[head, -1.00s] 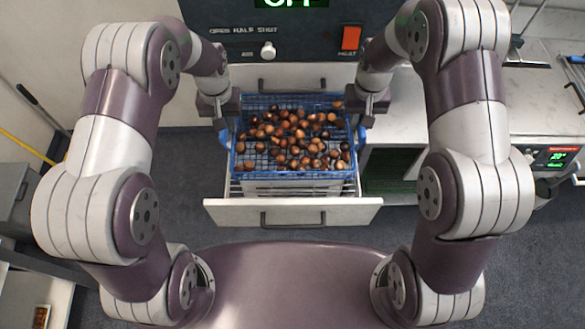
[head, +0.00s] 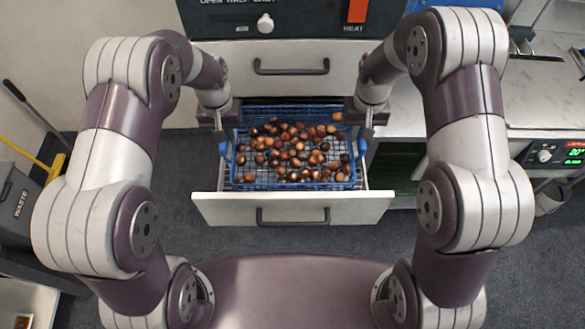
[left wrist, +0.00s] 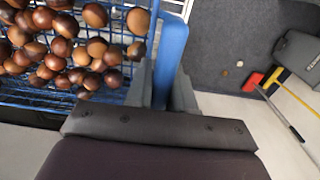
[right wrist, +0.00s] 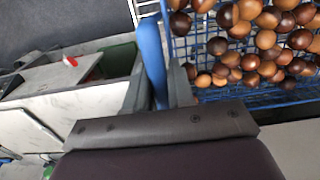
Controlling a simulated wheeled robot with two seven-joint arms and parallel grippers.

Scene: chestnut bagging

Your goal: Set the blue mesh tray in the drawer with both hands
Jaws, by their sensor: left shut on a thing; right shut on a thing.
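The blue mesh tray (head: 240,181) holds many brown chestnuts and sits level within the outline of the open drawer (head: 290,208). Whether it rests on the drawer floor I cannot tell. My left gripper (head: 223,140) is shut on the tray's left handle, which shows as a blue bar in the left wrist view (left wrist: 170,60). My right gripper (head: 364,138) is shut on the right handle, a blue bar in the right wrist view (right wrist: 152,60). The fingertips are partly hidden by the handles.
A closed drawer front (head: 290,66) with a dark handle is behind the tray, under the oven panel (head: 280,18). A pale counter (head: 455,110) stands at the right. A grey waste bin (head: 18,205) and a yellow-handled tool (head: 54,169) are at the left.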

